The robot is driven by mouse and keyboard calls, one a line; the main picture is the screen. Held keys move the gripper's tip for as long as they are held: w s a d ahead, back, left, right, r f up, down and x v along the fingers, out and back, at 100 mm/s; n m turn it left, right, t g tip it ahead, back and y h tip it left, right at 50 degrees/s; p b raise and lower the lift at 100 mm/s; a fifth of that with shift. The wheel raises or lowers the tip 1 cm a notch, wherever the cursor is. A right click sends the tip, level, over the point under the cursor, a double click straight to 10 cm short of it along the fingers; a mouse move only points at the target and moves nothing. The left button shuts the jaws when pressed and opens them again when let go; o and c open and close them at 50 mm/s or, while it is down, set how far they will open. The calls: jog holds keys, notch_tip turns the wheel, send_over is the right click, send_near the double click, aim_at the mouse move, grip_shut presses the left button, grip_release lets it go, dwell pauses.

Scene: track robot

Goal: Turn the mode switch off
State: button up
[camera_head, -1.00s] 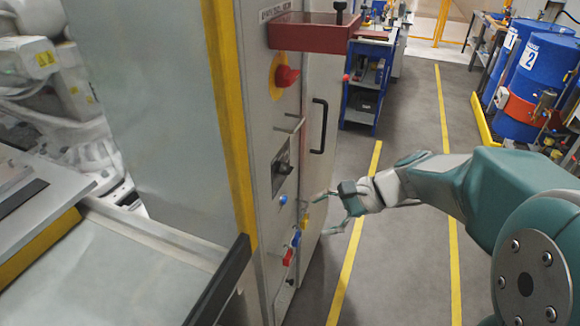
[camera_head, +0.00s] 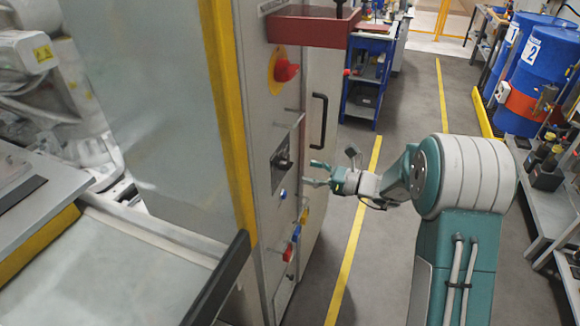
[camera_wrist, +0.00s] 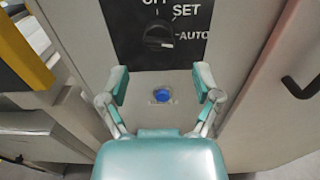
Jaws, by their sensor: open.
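The mode switch (camera_wrist: 158,38) is a black rotary knob on a dark plate (camera_wrist: 185,52) marked OFF, SET and AUTO in the wrist view. A pale mark on the knob lies towards AUTO. The switch also shows on the grey cabinet front in the head view (camera_head: 284,163). My gripper (camera_wrist: 160,88) is open and empty, its two fingers spread below the switch plate. In the head view my gripper (camera_head: 308,173) is just right of the switch, apart from the knob.
A blue button (camera_wrist: 161,95) lies between my fingertips in the wrist view, below the switch. A red emergency button (camera_head: 287,70) and a black handle (camera_head: 318,123) are on the cabinet. Red, blue and yellow controls sit lower. The aisle floor (camera_head: 395,245) is clear.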

aim_at(290, 165)
jog(key=x, duration=0.6)
jog(key=c, duration=1.1)
